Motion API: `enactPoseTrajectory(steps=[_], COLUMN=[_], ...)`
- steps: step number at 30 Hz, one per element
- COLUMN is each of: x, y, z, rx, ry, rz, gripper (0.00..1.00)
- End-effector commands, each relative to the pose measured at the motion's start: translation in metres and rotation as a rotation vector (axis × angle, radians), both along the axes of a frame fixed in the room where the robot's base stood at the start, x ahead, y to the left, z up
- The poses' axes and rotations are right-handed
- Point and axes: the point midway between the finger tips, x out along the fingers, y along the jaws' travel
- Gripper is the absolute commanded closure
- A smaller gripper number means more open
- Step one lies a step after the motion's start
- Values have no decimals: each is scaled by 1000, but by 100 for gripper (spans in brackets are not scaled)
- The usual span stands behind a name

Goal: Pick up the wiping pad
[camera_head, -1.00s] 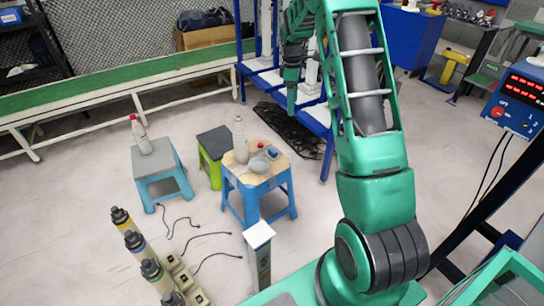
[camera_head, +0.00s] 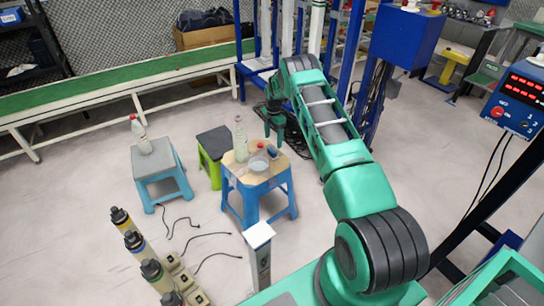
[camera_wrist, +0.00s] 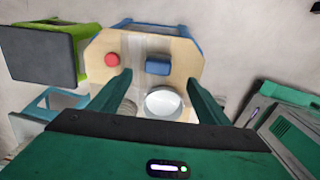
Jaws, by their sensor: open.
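The wiping pad appears to be the small blue block (camera_wrist: 158,64) on the light wooden top of the blue-legged stool (camera_wrist: 190,62). In the head view the blue block (camera_head: 273,153) sits near the top's right edge, partly close behind my gripper's line. My gripper (camera_wrist: 158,78) is open and empty above the stool, its two fingers spread either side of the block in the wrist picture. They look apart from it; the exact height is unclear. In the head view my gripper (camera_head: 274,137) hangs over the stool's back right side.
A red round thing (camera_wrist: 112,60) and a pale round bowl (camera_wrist: 163,103) lie close to the blue block. A clear bottle (camera_head: 240,140) stands on the same stool. A green stool (camera_head: 214,143) and a grey-topped stool (camera_head: 157,163) with another bottle stand left.

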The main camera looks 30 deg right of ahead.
Motion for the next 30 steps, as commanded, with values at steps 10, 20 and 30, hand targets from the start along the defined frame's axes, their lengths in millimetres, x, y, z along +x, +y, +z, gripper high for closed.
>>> enactPoseTrajectory(steps=[10, 20, 30], x=[0, 6, 6], y=[0, 2, 2], z=[-43, -81, -95], rx=[0, 0, 0], ry=[1, 2, 1], rz=[-3, -4, -3], gripper=[30, 30, 30])
